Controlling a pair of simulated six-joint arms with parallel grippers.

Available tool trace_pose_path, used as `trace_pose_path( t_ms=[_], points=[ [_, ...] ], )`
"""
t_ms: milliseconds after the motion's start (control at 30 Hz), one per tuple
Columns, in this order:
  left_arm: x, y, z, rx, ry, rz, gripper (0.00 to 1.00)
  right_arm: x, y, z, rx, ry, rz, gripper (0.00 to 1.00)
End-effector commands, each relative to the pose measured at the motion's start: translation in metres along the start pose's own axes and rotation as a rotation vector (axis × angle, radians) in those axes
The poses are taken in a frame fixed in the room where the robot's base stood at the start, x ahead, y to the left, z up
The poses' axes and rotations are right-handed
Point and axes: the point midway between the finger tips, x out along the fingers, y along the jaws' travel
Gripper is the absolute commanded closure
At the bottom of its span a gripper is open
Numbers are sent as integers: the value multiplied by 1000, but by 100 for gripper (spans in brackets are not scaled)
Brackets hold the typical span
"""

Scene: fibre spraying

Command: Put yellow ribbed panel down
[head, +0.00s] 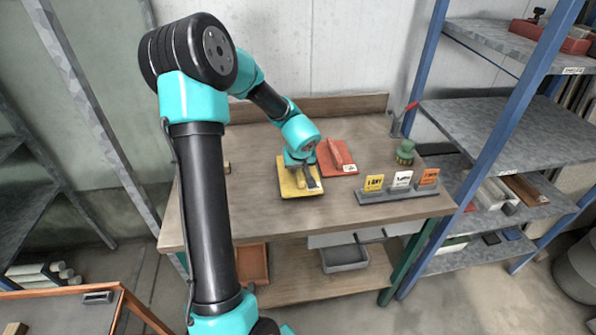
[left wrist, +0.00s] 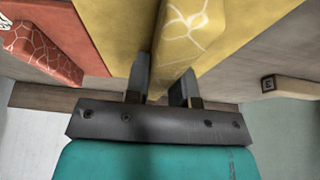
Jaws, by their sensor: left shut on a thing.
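The yellow ribbed panel (head: 287,181) is at the middle of the wooden bench top, flat and level in the head view. I cannot tell whether it rests on the wood or hangs just above it. My left gripper (head: 304,180) reaches down over it. In the left wrist view the two fingers (left wrist: 160,75) stand on either side of the raised rib of the yellow panel (left wrist: 240,20), shut on it. The panel's underside is hidden. My right gripper is in neither view.
A red panel (head: 339,158) with a raised rib lies just right of the yellow one. A grey holder (head: 390,196) with several label cards and a green object (head: 405,152) stand further right. A small wooden block (head: 227,168) lies left. The bench front is clear.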

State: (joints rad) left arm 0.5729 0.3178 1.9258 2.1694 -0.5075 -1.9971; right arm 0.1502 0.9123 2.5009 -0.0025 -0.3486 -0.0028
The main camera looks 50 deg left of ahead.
Motion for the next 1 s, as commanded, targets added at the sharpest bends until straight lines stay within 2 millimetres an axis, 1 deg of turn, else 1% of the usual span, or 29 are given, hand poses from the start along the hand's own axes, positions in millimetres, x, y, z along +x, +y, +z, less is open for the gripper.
trace_pose_path(
  t_ms=[67, 167, 267, 367, 500, 700, 800, 900, 1000],
  points=[
    [-11, 0, -6, -2, 5, 3, 100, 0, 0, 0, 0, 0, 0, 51],
    [-18, -1, 10, 3, 1, 3, 100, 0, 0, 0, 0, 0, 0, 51],
    [-26, -4, 26, 3, 1, 3, 100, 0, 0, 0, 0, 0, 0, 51],
    [-37, -6, 45, 4, 2, 3, 100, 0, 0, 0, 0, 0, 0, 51],
    [-52, -10, 76, 5, 1, 3, 100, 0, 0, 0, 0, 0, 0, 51],
    [-71, -16, 111, 4, 2, 3, 100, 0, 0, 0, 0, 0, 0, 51],
    [-77, -18, 124, 2, 1, 2, 100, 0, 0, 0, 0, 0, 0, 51],
    [-81, -19, 132, 2, 1, 3, 100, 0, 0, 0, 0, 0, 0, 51],
    [-83, -20, 136, -1, 1, 2, 100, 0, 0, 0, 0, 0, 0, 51]
  ],
)
